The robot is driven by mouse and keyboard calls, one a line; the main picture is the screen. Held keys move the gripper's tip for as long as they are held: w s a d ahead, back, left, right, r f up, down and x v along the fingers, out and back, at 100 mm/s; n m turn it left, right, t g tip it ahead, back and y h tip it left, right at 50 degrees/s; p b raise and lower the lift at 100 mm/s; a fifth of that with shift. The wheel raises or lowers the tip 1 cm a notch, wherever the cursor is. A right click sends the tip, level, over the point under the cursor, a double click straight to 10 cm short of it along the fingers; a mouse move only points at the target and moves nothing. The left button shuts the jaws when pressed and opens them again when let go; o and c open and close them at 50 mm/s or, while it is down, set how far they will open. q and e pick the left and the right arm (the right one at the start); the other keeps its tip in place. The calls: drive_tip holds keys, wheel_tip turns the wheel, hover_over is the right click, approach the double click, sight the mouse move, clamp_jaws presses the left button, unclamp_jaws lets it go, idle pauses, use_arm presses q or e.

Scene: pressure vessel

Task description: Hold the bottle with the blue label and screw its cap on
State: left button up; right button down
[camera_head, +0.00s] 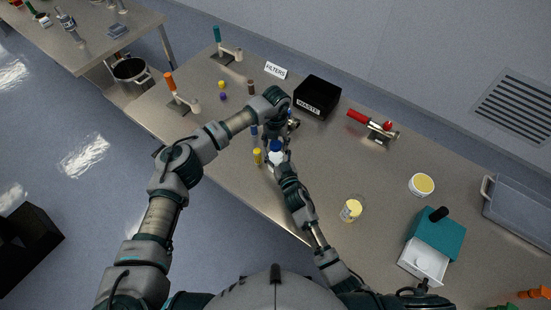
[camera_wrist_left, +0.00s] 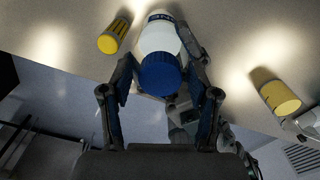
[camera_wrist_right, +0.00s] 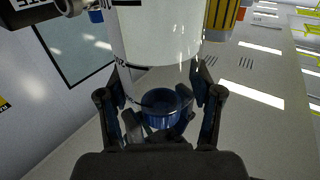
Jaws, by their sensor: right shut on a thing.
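The white bottle (camera_head: 280,157) stands in front of me near the table's front edge, also showing in the left wrist view (camera_wrist_left: 160,38) with a strip of dark blue label. My right gripper (camera_wrist_right: 157,68) is shut on it; its fingers lie on both sides of the white body. The blue cap (camera_wrist_left: 160,75) is at the bottle's end, also seen in the right wrist view (camera_wrist_right: 160,105). I cannot tell whether its thread is engaged. My left gripper (camera_wrist_left: 161,70) is open, its fingers on either side of the cap. The arms partly hide both grippers in the head view.
A yellow container (camera_head: 257,156) stands close left of the bottle. A yellow-topped jar (camera_head: 351,210) is to the right. A black waste box (camera_head: 318,96) and a red-handled tool (camera_head: 370,124) are behind. The teal device (camera_head: 436,236) is at right; table between is clear.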

use_arm(q)
clamp_jaws()
drive_tip(key=m, duration=0.5)
drive_tip(key=shift+m, duration=0.4)
drive_tip(key=shift+o, duration=1.5)
unclamp_jaws()
drive_tip(key=shift+r, duration=0.1)
drive_tip(key=shift+r, duration=2.2)
wheel_tip(320, 180, up, 4)
drive_tip(key=shift+f+n, duration=0.25)
drive_tip(key=shift+n, duration=0.35)
